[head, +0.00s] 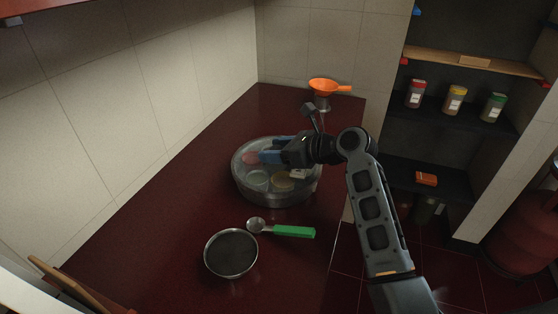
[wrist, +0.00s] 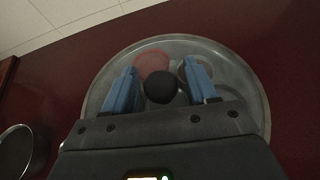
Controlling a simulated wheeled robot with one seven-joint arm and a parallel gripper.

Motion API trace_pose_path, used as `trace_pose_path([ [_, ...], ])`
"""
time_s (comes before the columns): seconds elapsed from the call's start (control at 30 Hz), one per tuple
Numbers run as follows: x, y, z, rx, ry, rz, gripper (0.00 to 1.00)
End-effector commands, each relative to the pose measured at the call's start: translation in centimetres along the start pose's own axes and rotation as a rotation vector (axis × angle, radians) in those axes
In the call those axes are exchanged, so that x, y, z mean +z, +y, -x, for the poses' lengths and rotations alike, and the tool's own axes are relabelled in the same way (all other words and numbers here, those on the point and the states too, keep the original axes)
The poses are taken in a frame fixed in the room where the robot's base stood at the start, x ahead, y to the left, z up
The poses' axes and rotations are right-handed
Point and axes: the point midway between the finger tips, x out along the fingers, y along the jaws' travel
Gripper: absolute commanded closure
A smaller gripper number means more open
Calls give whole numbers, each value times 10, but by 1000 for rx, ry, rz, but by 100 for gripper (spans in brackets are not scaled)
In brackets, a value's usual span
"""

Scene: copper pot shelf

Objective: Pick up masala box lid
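The masala box (head: 277,194) is a round metal tin standing on the dark red counter. Its lid (head: 243,155) looks clear, and the small spice bowls show through it. In the wrist view the lid (wrist: 228,62) fills the middle, with a dark round knob (wrist: 160,87) at its centre. My gripper (head: 268,157) is over the box. In the wrist view my gripper (wrist: 160,88) has its two blue fingers apart, one on each side of the knob, with gaps between. Whether the fingers touch the lid I cannot tell.
A metal bowl (head: 231,253) and a green-handled spoon (head: 290,231) lie in front of the box. Spice jars (head: 454,100) stand on the right shelf. The tiled wall borders the counter's left.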

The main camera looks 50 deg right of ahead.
Motion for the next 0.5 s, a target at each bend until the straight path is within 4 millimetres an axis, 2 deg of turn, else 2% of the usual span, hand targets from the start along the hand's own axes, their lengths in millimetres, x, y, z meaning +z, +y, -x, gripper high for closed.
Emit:
trace_pose_path([
  [0.07, 0, 0, 0, 0, 0, 0, 51],
  [0.5, 0, 0, 0, 0, 0, 0, 93],
])
